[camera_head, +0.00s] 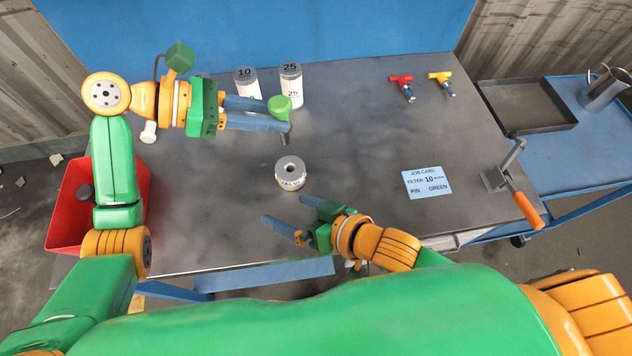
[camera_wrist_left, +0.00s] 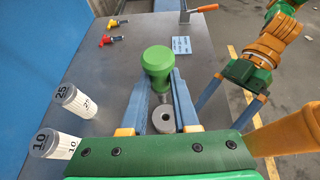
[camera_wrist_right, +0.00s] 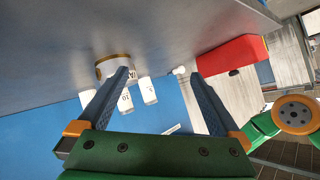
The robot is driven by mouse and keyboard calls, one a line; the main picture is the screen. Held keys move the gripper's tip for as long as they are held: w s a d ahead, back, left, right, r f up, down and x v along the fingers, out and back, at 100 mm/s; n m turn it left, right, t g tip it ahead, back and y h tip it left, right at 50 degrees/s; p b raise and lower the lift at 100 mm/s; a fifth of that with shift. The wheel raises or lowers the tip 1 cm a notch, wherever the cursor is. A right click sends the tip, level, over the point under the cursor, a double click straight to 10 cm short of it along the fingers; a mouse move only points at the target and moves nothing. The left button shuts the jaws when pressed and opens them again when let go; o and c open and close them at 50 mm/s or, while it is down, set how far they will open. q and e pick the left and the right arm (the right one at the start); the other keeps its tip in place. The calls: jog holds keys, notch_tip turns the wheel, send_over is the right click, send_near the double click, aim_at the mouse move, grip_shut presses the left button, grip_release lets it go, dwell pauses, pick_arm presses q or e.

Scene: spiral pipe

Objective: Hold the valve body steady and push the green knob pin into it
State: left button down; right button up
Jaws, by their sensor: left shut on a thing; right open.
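The green knob pin (camera_head: 280,106) is held between the fingers of my left gripper (camera_head: 288,115), which is shut on it, above the table. Its green knob (camera_wrist_left: 157,66) shows large in the left wrist view, and its metal shank points down. The valve body (camera_head: 290,178) is a short round metal piece with a hole in its top and lettering on its side. It stands upright on the table, below and apart from the pin. My right gripper (camera_head: 284,213) is open and empty, in front of the valve body. In the right wrist view the valve body (camera_wrist_right: 112,67) is beyond the fingers.
White filters marked 10 (camera_head: 246,82) and 25 (camera_head: 290,88) stand at the back. A red pin (camera_head: 401,86) and a yellow pin (camera_head: 441,82) lie at the back right. A job card (camera_head: 427,183) and an orange-handled clamp (camera_head: 525,208) are at right. A red bin (camera_head: 70,205) is at left.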

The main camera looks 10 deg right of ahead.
aim_at(288, 168)
jog(key=w+d+n+t, duration=0.1)
jog(key=w+d+h, duration=0.1)
jog(key=w+d, duration=0.1)
jog(key=w+d+r+n+t, duration=0.1)
jog(key=d, duration=0.1)
jog(key=shift+w+n+t, duration=0.15)
jog(key=shift+n+t, duration=0.15)
jog(key=x, duration=1.1)
jog(key=shift+w+a+f, duration=0.15)
jog(key=shift+w+f, duration=0.1)
grip_shut()
